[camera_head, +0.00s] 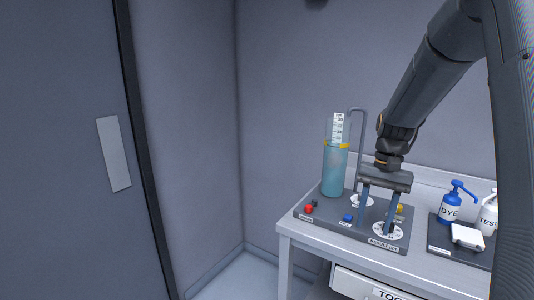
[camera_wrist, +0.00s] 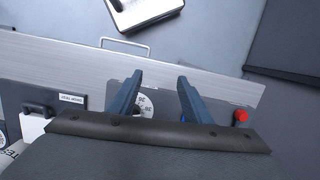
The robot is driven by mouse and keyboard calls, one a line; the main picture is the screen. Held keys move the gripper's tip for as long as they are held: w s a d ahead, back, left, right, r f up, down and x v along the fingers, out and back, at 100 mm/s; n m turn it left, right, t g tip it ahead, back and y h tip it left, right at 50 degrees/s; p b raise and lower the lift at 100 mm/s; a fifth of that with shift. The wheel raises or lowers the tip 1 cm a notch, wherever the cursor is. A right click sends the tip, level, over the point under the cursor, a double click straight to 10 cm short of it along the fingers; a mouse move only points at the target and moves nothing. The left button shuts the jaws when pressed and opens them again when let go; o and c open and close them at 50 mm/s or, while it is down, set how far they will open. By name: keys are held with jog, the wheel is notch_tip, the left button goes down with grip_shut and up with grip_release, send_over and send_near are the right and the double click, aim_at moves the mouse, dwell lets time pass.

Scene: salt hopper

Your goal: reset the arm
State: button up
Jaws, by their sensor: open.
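My gripper (camera_head: 377,218) points down over the dark base panel on the bench in the head view. Its two blue fingers stand apart with nothing seen between them. One finger overlaps a round white dial plate near the panel's right end. In the wrist view my gripper (camera_wrist: 160,85) shows the fingers spread, with part of a white dial (camera_wrist: 146,104) behind them. I cannot tell whether the fingertips touch the panel. My arm reaches in from the upper right.
The panel (camera_head: 330,226) carries a tall blue-green cylinder (camera_head: 335,172), a red knob (camera_head: 308,209), a blue knob (camera_head: 348,218) and a bent pipe (camera_head: 357,140). A blue-topped DYE bottle (camera_head: 450,207) and a white TEST bottle (camera_head: 489,215) stand right. Open floor lies left of the bench (camera_head: 286,233).

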jog(key=s+a+f+n+t, duration=0.1)
jog(key=s+a+f+n, duration=0.1)
jog(key=s, duration=0.7)
jog(key=s+a+f+n+t+h, duration=0.1)
jog(key=s+a+f+n, duration=0.2)
jog(key=s+a, duration=0.4)
jog(key=shift+s+a+n+t, duration=0.3)
jog(key=shift+s+n, duration=0.2)
jog(key=shift+s, duration=0.4)
jog(key=shift+d+f, duration=0.1)
